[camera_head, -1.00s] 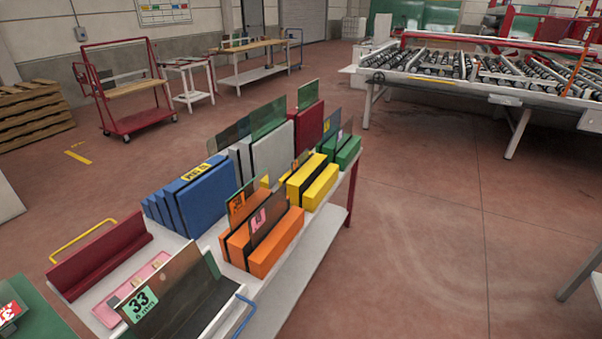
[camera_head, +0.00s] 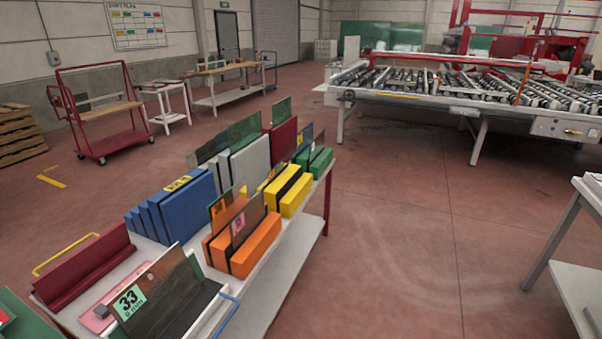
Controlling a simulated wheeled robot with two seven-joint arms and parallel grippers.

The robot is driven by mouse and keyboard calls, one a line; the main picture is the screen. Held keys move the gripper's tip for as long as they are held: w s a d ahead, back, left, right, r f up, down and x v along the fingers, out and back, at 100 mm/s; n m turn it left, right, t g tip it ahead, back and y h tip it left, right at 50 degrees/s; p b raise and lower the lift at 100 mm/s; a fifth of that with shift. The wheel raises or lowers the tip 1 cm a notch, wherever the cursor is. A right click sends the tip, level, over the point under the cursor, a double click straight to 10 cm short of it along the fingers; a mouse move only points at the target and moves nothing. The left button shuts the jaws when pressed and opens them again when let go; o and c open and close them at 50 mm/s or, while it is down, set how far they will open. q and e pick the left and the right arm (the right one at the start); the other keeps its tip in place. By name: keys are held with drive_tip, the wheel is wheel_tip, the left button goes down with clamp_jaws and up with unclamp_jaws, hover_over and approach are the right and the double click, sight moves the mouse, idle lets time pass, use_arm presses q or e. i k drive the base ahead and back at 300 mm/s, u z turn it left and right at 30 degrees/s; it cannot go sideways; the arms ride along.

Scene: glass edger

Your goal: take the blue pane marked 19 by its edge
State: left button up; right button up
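A blue slotted rack (camera_head: 196,198) of several upright slabs stands on the white table. A yellow label (camera_head: 178,184) with dark marks shows at its top; the marks are too small to read. I cannot make out a separate blue pane marked 19. A dark pane marked 33 on a green label (camera_head: 130,302) leans at the near end of the table. Panes with orange and pink labels stand in the orange rack (camera_head: 256,242). Neither of my grippers is in view.
Grey (camera_head: 250,156), dark red (camera_head: 284,137), yellow (camera_head: 295,194) and green (camera_head: 321,162) racks stand farther along the table. A maroon rack (camera_head: 85,266) is at the near left. A roller machine (camera_head: 430,85) stands at the back right. The floor (camera_head: 400,220) right of the table is clear.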

sight(273, 174)
drive_tip(key=z, duration=0.9)
drive_tip(key=i, duration=3.1)
drive_tip(key=u, duration=1.3)
drive_tip(key=i, duration=0.8)
drive_tip(key=u, duration=0.65)
